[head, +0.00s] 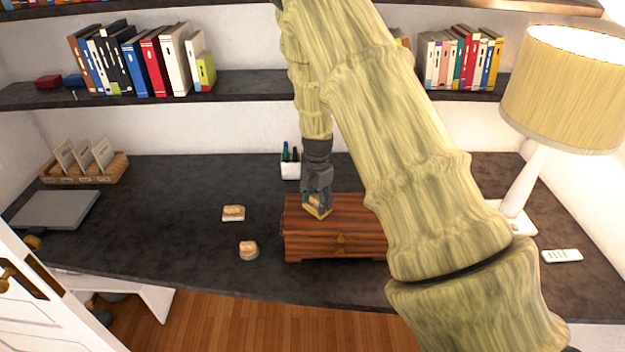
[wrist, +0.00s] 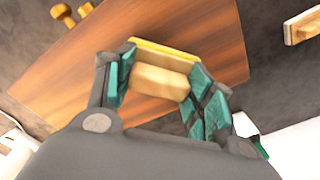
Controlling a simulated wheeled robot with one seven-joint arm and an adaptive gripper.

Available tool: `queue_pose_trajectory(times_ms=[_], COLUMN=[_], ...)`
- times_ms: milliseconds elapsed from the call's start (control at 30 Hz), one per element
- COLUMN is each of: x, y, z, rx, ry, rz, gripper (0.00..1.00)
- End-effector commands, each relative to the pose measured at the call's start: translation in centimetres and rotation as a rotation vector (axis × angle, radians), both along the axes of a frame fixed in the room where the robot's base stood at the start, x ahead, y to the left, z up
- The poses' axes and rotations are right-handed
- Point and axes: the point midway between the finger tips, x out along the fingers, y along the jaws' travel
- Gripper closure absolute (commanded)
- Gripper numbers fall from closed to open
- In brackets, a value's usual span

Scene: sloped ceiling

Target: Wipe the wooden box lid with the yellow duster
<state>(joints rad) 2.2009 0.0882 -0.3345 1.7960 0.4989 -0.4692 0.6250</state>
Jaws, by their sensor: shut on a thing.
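The wooden box (head: 350,245) stands on the dark desk, with its reddish-brown striped lid facing up and a knob on its front. My gripper (head: 317,203) is over the left part of the lid, pointing down. It is shut on the yellow duster (head: 318,211), a tan block with a yellow base. In the wrist view the duster (wrist: 160,80) sits between the teal finger pads, against the lid (wrist: 190,40). I cannot tell for certain whether its base touches the lid. My arm hides the box's right part.
A lamp (head: 528,185) and remote (head: 561,256) are right.

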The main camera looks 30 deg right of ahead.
Motion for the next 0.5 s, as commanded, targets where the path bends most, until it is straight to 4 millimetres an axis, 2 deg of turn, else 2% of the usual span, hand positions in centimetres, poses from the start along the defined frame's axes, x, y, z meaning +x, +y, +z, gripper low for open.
queue_pose_trajectory(times_ms=[67, 133, 500], x=[0.0, 0.0, -0.1], y=[0.2, 0.2, 0.2], z=[0.7, 2.2, 5.3], rx=[0.0, -0.001, 0.0], ry=[0.0, -0.002, -0.001], rz=[-0.002, -0.002, -0.002], gripper=[0.69, 0.69, 0.69])
